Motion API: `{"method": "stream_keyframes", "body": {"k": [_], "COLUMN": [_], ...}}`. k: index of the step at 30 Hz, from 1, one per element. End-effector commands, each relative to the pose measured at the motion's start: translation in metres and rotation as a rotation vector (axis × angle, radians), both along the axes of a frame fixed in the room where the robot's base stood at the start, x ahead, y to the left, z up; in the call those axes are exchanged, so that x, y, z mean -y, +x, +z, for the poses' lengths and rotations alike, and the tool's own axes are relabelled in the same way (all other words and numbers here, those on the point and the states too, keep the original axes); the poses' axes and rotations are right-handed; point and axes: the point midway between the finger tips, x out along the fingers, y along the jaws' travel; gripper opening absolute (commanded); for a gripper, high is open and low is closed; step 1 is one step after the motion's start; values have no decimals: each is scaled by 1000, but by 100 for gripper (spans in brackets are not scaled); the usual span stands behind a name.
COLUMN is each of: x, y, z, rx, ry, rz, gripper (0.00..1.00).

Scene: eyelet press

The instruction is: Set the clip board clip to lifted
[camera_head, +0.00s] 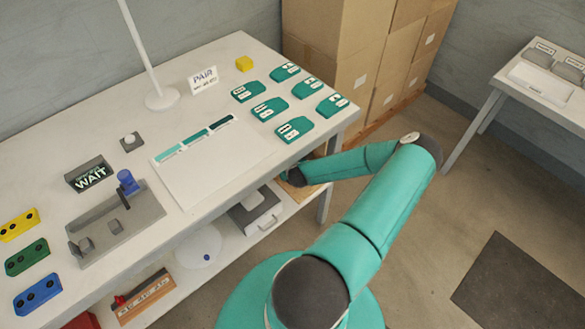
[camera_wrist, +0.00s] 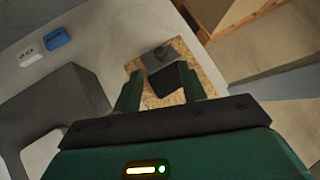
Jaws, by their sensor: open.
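In the wrist view a tan chipboard clip board (camera_wrist: 143,66) lies on the pale shelf. It carries a grey clip base (camera_wrist: 159,57) with a round knob and a dark flat clip plate (camera_wrist: 168,80) in front of it. My gripper (camera_wrist: 161,80) is open, with its green fingers on either side of the dark plate. Contact between the fingers and the plate cannot be told. In the head view my gripper (camera_head: 293,177) is at the table's right end, below the tabletop; a bit of the board (camera_head: 312,188) shows, and the clip is hidden.
A grey box (camera_wrist: 62,108) stands left of the board in the wrist view. Small blue (camera_wrist: 57,37) and white (camera_wrist: 28,56) blocks lie farther left. The tabletop (camera_head: 226,167) overhangs the lower shelf. Cardboard boxes (camera_head: 335,95) are stacked behind the table's right end.

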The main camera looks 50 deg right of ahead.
Motion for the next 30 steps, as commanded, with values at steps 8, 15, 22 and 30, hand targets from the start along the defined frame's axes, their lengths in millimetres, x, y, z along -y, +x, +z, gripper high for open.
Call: {"method": "stream_keyframes", "body": {"k": [8,15,22,30], "x": [-25,-31,-31,-31], "y": [-29,-35,-35,-61], "z": [37,45,44,2], "rx": [0,0,-2,-50], "ry": [0,-1,1,122], "rz": [-1,-1,0,107], "gripper": [42,42,41,41]}}
